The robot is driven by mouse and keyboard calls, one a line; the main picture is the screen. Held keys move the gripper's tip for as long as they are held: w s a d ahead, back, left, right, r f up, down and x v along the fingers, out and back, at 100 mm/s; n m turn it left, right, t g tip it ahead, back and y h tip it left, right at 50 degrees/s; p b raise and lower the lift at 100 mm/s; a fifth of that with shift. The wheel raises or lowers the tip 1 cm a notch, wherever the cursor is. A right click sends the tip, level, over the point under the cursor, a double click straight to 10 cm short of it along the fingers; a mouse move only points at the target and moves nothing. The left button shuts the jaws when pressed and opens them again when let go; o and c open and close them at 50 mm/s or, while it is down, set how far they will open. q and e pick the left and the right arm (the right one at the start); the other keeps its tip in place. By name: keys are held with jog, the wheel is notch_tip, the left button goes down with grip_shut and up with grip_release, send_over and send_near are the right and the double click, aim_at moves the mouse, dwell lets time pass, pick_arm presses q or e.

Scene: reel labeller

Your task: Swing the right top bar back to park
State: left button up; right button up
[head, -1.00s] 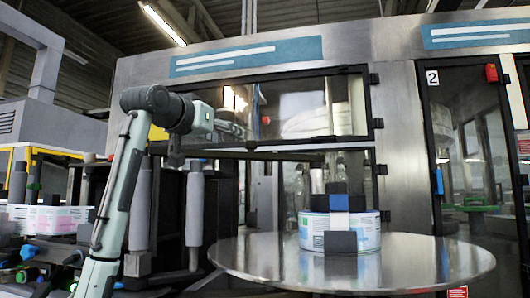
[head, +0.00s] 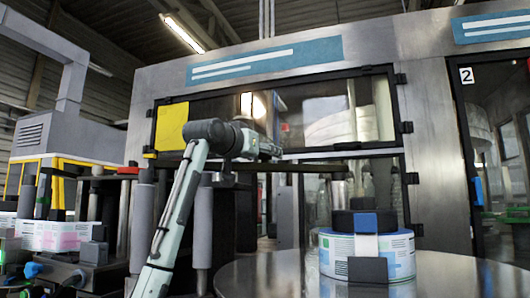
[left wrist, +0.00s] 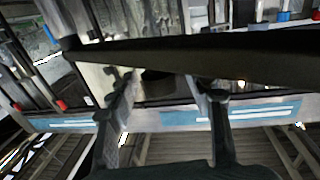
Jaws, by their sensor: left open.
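The dark top bar (head: 305,168) runs level across the front of the machine in the head view, below its upper window and above the reel. My left gripper (head: 272,149) is just above the bar in the head view. Its two fingers (left wrist: 160,84) are spread apart, with nothing held between them. Whether a finger touches the bar I cannot tell. My right gripper is in neither view.
A labelled reel (head: 368,258) with a dark hub stands on the round steel table (head: 270,276) at the lower right. Grey posts (head: 203,235) stand left of it. A yellow panel (head: 172,127) is behind my left arm. Another reel (head: 55,236) is at far left.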

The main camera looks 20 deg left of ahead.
pick_arm(q)
jog(key=shift+w, duration=0.25)
grip_shut()
dwell(0.3)
